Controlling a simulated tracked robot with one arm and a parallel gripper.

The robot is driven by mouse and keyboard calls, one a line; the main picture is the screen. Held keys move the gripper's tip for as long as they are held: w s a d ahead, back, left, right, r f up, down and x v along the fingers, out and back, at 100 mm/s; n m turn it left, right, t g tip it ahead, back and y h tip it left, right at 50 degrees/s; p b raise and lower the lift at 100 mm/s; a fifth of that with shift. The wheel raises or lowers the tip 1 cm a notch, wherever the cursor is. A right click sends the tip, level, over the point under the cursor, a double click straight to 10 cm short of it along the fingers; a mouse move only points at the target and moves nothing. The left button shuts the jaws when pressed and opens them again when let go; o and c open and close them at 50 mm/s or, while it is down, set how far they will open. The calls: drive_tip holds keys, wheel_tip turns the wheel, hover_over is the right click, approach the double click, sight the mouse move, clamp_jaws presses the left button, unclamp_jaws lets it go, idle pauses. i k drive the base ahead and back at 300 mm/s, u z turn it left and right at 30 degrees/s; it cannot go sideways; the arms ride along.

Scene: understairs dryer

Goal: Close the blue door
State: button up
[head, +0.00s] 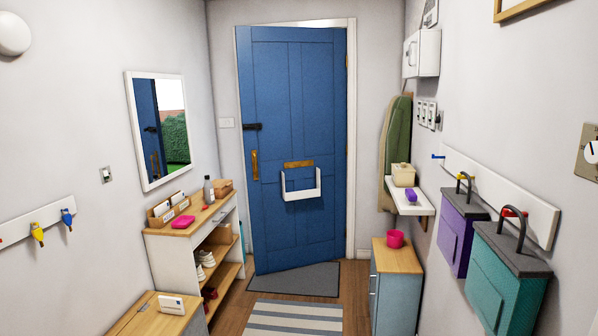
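The blue door (290,100) stands at the far end of the hallway in a white frame (351,130). It is ajar: its left edge stands out into the hall, with its lower left corner over the grey doormat. The hinges show on the right side. A brass pull handle (254,165) and a black latch (252,126) are near its left edge. A brass letter plate (299,164) and a white letter cage (301,195) are at mid-height. My gripper is not in view.
A grey doormat (310,280) and striped rug (295,317) lie on the wooden floor. A shoe shelf (170,250) and bench (150,318) line the left; a blue-grey cabinet (397,300) and hanging bags (505,285) line the right. The middle is clear.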

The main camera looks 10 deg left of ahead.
sight(293, 80)
drive_tip(key=i, duration=3.05)
drive_tip(key=u, duration=0.15)
drive_tip(key=i, duration=1.3)
drive_tip(key=u, duration=0.35)
drive_tip(key=i, duration=1.7)
drive_tip(key=u, duration=0.15)
